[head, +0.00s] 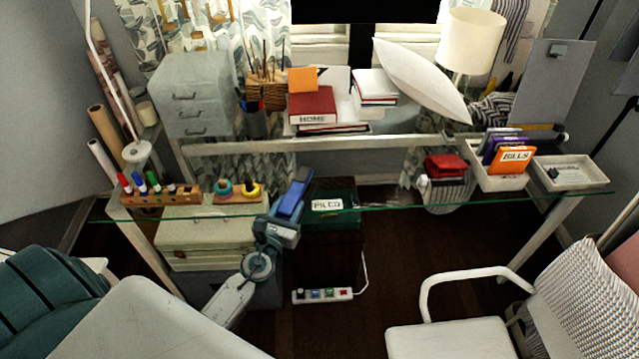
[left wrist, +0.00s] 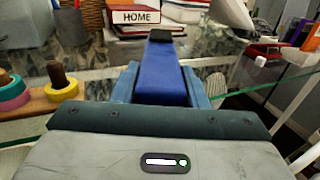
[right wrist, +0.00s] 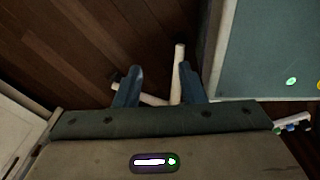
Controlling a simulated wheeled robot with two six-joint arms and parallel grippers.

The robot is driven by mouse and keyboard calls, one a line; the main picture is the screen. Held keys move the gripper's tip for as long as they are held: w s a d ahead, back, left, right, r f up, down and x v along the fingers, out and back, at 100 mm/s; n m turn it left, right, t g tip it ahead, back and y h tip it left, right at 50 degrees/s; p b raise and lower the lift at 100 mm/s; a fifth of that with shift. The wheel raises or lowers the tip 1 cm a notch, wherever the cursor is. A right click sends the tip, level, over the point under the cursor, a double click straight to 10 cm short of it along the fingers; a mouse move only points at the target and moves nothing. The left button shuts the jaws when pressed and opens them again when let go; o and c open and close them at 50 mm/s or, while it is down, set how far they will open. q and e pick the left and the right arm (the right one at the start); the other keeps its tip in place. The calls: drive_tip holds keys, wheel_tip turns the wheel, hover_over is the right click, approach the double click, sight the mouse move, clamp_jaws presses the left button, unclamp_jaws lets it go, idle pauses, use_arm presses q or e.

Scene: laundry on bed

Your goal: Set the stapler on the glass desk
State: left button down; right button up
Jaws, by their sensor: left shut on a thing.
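The blue stapler (head: 291,196) is in my left gripper (head: 293,207), over the front edge of the glass desk (head: 385,192) near its middle. In the left wrist view the stapler (left wrist: 158,75) points away from me, its dark end (left wrist: 160,36) farthest, with a finger on each side. I cannot tell whether it touches the glass. My right gripper (right wrist: 157,88) is out of the head view; in the right wrist view its fingers are apart, with dark floor and a pale bar behind them.
The middle stretch of glass looks clear. A white chair (head: 450,335) stands front right; a power strip (head: 322,295) lies below.

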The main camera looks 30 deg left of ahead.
use_arm(q)
drive_tip(key=w+a, duration=0.2)
drive_tip(key=w, duration=0.2)
drive_tip(key=w+a+f+b, duration=0.1)
drive_tip(key=w+a, duration=0.2)
drive_tip(key=w, duration=0.2)
drive_tip(key=w+a+b, duration=0.1)
drive_tip(key=w+a, duration=0.2)
drive_tip(key=w, duration=0.1)
drive_tip(key=shift+w+f, duration=0.15)
drive_tip(key=shift+w, duration=0.25)
wheel_tip(320, 180, down, 2)
drive_tip(key=shift+f+b, duration=0.1)
drive_tip(key=shift+b, duration=0.95)
drive_tip(key=shift+f+b, duration=0.45)
drive_tip(key=shift+f, duration=0.2)
drive_tip(key=shift+r, duration=0.1)
drive_tip(key=c, duration=1.2)
unclamp_jaws()
drive_tip(key=shift+s+f, duration=0.1)
drive_tip(key=shift+f, duration=0.15)
drive_tip(key=o, duration=0.3)
drive_tip(key=shift+o, duration=0.3)
drive_tip(key=shift+s+r, duration=0.1)
